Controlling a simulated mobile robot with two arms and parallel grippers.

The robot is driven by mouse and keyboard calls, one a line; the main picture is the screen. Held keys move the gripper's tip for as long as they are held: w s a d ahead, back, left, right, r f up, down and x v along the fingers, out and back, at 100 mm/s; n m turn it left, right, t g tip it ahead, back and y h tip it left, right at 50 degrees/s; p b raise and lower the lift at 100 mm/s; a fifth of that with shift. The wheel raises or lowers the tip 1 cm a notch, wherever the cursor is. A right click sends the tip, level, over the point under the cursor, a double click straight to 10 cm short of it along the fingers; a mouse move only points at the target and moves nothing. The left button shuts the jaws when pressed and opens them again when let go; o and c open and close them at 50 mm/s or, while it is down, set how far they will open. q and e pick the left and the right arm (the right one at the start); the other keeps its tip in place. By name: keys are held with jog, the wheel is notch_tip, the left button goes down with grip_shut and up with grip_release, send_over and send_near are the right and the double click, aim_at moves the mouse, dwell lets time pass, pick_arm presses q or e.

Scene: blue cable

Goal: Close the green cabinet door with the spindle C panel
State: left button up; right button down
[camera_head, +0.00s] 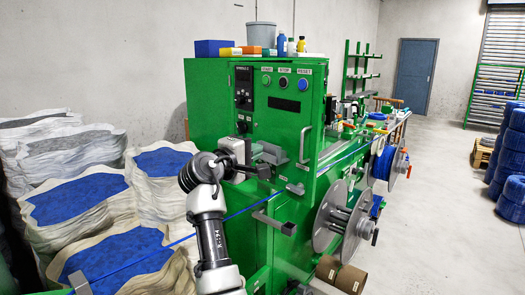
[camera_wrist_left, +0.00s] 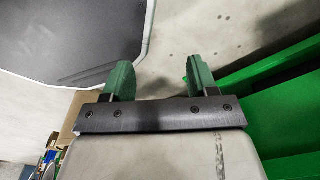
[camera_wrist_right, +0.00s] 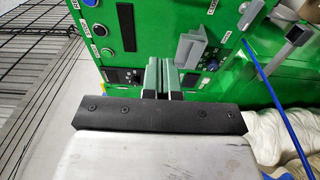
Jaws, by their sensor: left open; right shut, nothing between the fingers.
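The green cabinet door (camera_head: 290,105) carries a SPINDLE C panel with a dark display (camera_head: 244,88), labelled buttons and a grey upright handle (camera_head: 305,145). I cannot tell how far the door stands from its frame. My right gripper (camera_head: 262,171) is in front of the lower left part of the cabinet front, near a grey bracket. In the right wrist view its fingers (camera_wrist_right: 158,75) are together and empty, pointing at the green face below the panel. My left gripper (camera_wrist_left: 160,78) is open and empty over grey floor, beside green metal; it is not in the head view.
A blue cable (camera_head: 255,206) runs slantwise across the machine front. A grey reel (camera_head: 335,222) and protruding brackets stand at lower right. Stacked white sacks (camera_head: 75,190) fill the left. A blue box (camera_head: 213,47), a bucket and bottles sit on the cabinet top.

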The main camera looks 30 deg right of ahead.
pick_arm(q)
jog(key=shift+w+d+r+p, duration=0.1)
jog(key=shift+d+r+p, duration=0.15)
jog(key=shift+r+p, duration=0.65)
jog(key=shift+w+d+r+p, duration=0.1)
jog(key=shift+d+r+p, duration=0.2)
jog(key=shift+r+p, duration=0.55)
jog(key=shift+d+r+p, duration=0.25)
jog(key=shift+r+p, duration=0.6)
jog(key=shift+r, duration=0.05)
pick_arm(e)
jog(key=s+d+x, duration=0.1)
jog(key=s+x, duration=0.1)
jog(key=x, duration=1.1)
jog(key=shift+s+d+f, duration=0.25)
jog(key=shift+d, duration=0.15)
jog(key=shift+d, duration=0.1)
